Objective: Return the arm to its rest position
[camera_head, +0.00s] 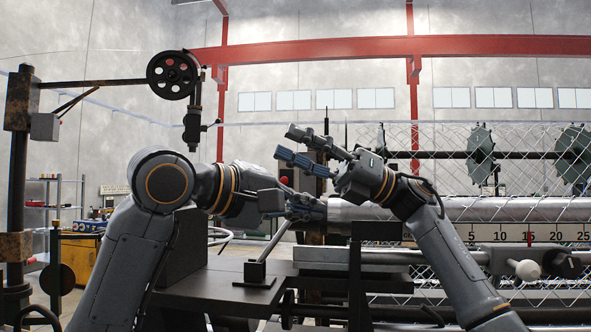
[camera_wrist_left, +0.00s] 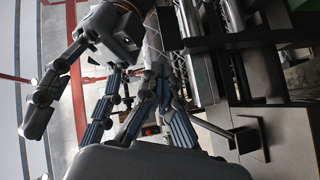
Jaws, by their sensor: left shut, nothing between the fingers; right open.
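My left arm comes in from the left in the head view. Its gripper (camera_head: 316,209) is low at the centre, in front of the end of the long metal roller. In the left wrist view its fingers (camera_wrist_left: 157,78) come together and nothing shows between them. My right arm comes in from the right and bends back to the left. Its gripper (camera_head: 284,143) is open and empty, just above my left gripper, with its fingers pointing left. In the left wrist view the right gripper's dark body and spread fingers (camera_wrist_left: 62,112) are close beside my left fingers.
A lever with a red knob (camera_head: 284,181) stands on the dark machine table (camera_head: 225,283), close to the left gripper. The metal roller (camera_head: 470,209), numbered scale (camera_head: 540,233) and chain-link mesh (camera_head: 535,150) are at right. A post with a handwheel (camera_head: 172,75) stands at left.

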